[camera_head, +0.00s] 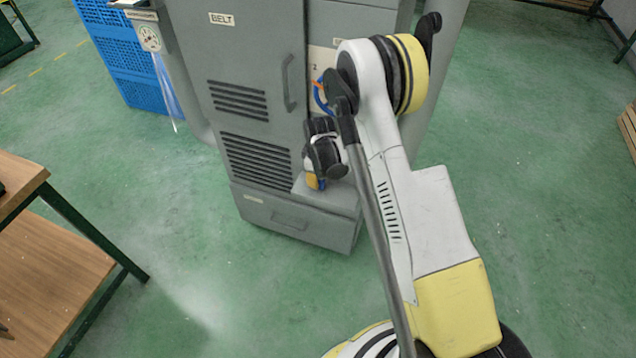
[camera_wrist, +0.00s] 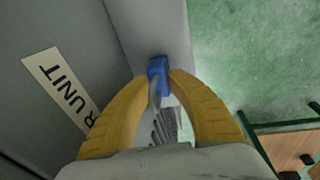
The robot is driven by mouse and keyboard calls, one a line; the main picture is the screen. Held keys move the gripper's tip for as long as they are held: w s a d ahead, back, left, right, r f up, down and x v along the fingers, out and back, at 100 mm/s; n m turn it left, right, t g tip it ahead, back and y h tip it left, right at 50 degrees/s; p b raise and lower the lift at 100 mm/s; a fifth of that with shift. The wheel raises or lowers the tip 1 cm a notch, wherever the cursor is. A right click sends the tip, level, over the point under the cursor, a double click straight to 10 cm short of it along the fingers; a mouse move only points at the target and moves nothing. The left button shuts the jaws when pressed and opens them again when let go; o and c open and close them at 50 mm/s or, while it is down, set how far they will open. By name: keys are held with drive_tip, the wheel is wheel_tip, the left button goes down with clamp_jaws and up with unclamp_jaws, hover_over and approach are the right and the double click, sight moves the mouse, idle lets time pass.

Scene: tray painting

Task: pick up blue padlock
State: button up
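The blue padlock (camera_wrist: 158,70) is at the top middle of the wrist view, with its metal shackle on the near side. My gripper's yellow fingers (camera_wrist: 159,78) come together on either side of it and appear to touch it. The fingers are shut on the padlock. In the head view my gripper (camera_head: 316,183) is low at the front of the grey cabinet, just over the lower ledge. A bit of blue (camera_head: 323,184) shows beside the yellow fingers. Most of the padlock is hidden there. I cannot tell whether it touches the ledge.
The grey cabinet (camera_head: 262,60) with vents, handles and a drawer stands close to my arm. A blue crate stack (camera_head: 128,62) and a dial scale (camera_head: 150,38) are at the back left. A wooden table (camera_head: 50,262) is at left.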

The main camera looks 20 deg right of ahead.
drive_tip(key=shift+r, duration=0.1)
clamp_jaws()
drive_tip(key=shift+s+a+r+p, duration=0.15)
drive_tip(key=shift+r+p, duration=0.2)
drive_tip(key=shift+p, duration=0.2)
wheel_tip(320, 180, up, 7)
drive_tip(key=p, duration=0.3)
drive_tip(key=shift+s+f+p, duration=0.1)
drive_tip(key=shift+p, duration=0.2)
drive_tip(key=s+a+b, duration=0.3)
drive_tip(key=s+a, duration=0.8)
drive_tip(key=s, duration=0.4)
drive_tip(key=shift+s+a+f, duration=0.2)
drive_tip(key=shift+s+f, duration=0.15)
drive_tip(key=shift+s, duration=0.05)
